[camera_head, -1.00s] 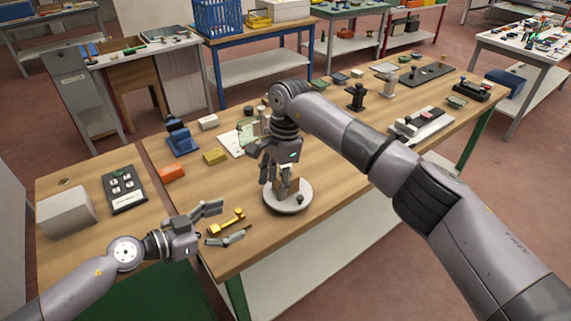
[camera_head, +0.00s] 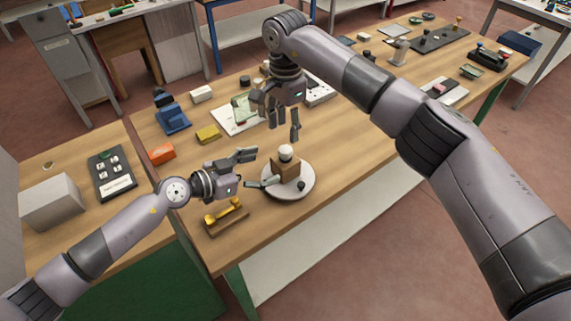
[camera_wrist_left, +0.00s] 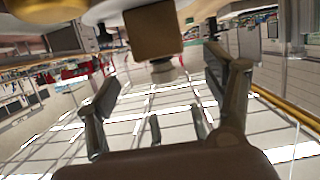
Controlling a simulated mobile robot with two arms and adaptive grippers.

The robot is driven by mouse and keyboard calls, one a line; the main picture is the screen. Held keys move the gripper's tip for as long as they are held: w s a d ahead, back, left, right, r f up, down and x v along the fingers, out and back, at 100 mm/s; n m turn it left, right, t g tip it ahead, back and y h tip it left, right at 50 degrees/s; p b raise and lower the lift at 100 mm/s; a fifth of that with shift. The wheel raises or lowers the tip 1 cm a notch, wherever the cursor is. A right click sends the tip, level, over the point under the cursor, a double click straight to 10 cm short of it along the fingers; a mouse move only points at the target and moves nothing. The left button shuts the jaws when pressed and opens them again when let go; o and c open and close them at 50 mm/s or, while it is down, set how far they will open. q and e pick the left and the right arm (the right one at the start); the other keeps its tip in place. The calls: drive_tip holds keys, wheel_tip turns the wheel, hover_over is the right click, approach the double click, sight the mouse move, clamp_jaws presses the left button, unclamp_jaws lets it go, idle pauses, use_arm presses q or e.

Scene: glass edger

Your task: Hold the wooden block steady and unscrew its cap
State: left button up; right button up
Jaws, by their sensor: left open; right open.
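The wooden block (camera_head: 284,169) stands upright on a round white plate (camera_head: 303,192) with a small dark knob. Its white rounded cap (camera_head: 286,152) sits on top. My left gripper (camera_head: 264,169) is open at the block's left, with its fingers pointing towards it. In the left wrist view, which looks upside down, the block (camera_wrist_left: 153,30) and its cap (camera_wrist_left: 163,70) show ahead between the spread fingers. Whether a finger touches the block I cannot tell. My right gripper (camera_head: 283,130) is open and empty, pointing down above the cap and apart from it.
A brown holder with yellow parts (camera_head: 226,216) lies just below my left gripper, near the table's front edge. The table right of the plate is clear.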

sight(283, 160)
use_arm(q)
drive_tip(key=x, duration=0.7)
drive_tip(key=shift+d+r, duration=0.1)
use_arm(e)
drive_tip(key=shift+s+r, duration=0.15)
drive_tip(key=shift+s, duration=0.05)
use_arm(q)
drive_tip(key=shift+w+d+f, duration=0.3)
drive_tip(key=shift+w+d, duration=0.05)
drive_tip(key=shift+d, duration=0.05)
use_arm(e)
drive_tip(key=shift+w, duration=0.2)
use_arm(q)
drive_tip(key=shift+s+r, duration=0.1)
drive_tip(key=shift+c, duration=0.5)
use_arm(e)
drive_tip(key=shift+s, duration=0.15)
